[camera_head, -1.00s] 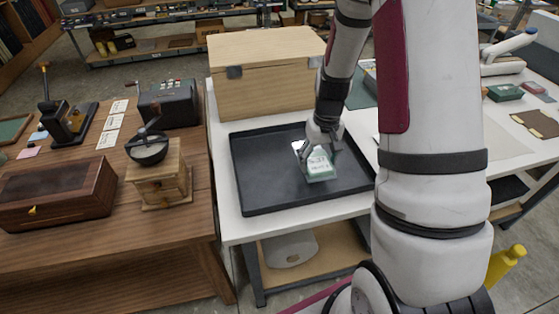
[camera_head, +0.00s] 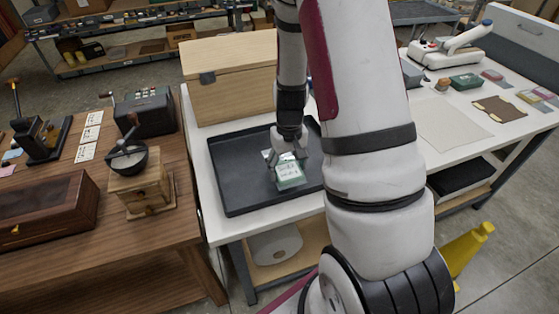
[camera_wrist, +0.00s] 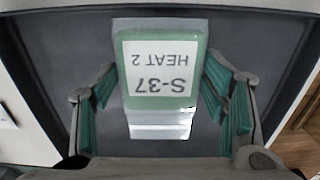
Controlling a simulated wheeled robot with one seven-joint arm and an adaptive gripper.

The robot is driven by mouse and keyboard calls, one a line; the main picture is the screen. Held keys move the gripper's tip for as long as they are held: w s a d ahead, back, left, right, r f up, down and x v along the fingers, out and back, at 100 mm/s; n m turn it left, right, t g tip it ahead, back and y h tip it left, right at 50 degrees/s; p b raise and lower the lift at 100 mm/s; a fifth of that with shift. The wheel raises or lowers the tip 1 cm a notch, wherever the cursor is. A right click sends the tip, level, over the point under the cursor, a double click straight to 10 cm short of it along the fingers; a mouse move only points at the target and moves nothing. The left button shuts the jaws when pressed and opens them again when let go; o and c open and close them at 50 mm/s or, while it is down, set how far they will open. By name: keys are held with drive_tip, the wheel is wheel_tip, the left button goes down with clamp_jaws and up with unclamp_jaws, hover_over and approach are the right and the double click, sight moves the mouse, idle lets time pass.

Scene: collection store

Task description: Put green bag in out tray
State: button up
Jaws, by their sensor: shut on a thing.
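The green bag (camera_head: 290,178) has a white label and a clear part. In the wrist view the bag (camera_wrist: 160,72) shows the upside-down text "S-37 HEAT 2" between my green-padded fingers. My gripper (camera_head: 288,160) is shut on the bag and points down over the black tray (camera_head: 234,178). The tray lies on the white table, and its dark floor (camera_wrist: 70,45) surrounds the bag in the wrist view. I cannot tell whether the bag touches the tray floor. My arm hides the tray's right end in the head view.
A wooden chest (camera_head: 240,85) stands behind the tray. A brown table at left holds a coffee grinder (camera_head: 140,180) and a dark wooden box (camera_head: 45,210). The white table at right holds a grey-white mat (camera_head: 450,125) and a green box (camera_head: 466,82).

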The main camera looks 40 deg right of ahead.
drive_tip(key=w, duration=0.2)
drive_tip(key=w+d, duration=0.1)
drive_tip(key=w, duration=0.2)
drive_tip(key=shift+w+d+f, duration=0.3)
drive_tip(key=shift+w+d, duration=0.05)
drive_tip(key=shift+w, duration=0.05)
drive_tip(key=shift+w+f, duration=0.2)
drive_tip(key=shift+f, duration=0.05)
drive_tip(key=shift+f+p, duration=0.5)
drive_tip(key=shift+f, duration=1)
drive_tip(key=shift+f, duration=0.15)
drive_tip(key=o, duration=1.3)
drive_tip(key=shift+c, duration=0.2)
